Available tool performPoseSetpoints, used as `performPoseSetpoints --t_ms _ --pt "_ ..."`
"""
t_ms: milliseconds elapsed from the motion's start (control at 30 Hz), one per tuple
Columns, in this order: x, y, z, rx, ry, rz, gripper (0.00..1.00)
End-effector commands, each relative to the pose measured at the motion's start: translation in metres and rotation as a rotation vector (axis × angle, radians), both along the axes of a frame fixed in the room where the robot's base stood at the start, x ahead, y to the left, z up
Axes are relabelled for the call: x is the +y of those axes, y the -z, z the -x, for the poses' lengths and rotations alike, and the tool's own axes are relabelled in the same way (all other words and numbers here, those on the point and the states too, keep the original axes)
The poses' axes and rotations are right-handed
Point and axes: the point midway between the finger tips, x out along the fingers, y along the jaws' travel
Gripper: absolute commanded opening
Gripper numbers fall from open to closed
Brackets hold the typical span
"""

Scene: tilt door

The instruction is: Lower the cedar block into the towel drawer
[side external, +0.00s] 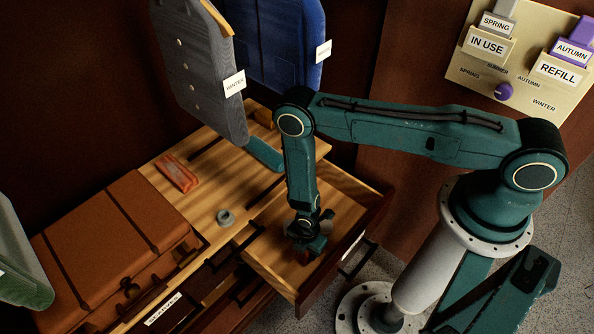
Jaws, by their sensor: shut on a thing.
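My gripper (305,250) points down inside an open wooden drawer (345,198). It is shut on a small reddish-brown block (303,258), which I take to be the cedar block. The block is low, close to the drawer floor near the front left corner. I cannot tell if it touches the floor, and the gripper hides most of it. The drawer front carries a white label seen edge-on, too slanted to read. My arm reaches in from the right and covers part of the drawer's left side.
A brown suitcase (115,245) stands at the left. A red-orange item (178,174) and a grey-green ring-shaped object (225,217) lie on the wooden top. A grey garment (205,75) labelled WINTER and a blue one (285,45) hang behind. A panel (525,50) with tags is upper right.

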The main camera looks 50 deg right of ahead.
Motion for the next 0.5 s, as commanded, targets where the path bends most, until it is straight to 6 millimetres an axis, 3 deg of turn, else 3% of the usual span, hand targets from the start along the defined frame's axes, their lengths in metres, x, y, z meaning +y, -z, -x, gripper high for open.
performPoseSetpoints --t_ms 500 --pt "-0.0001 0.0058 0.0005 0.001 0.000 0.000 0.18"
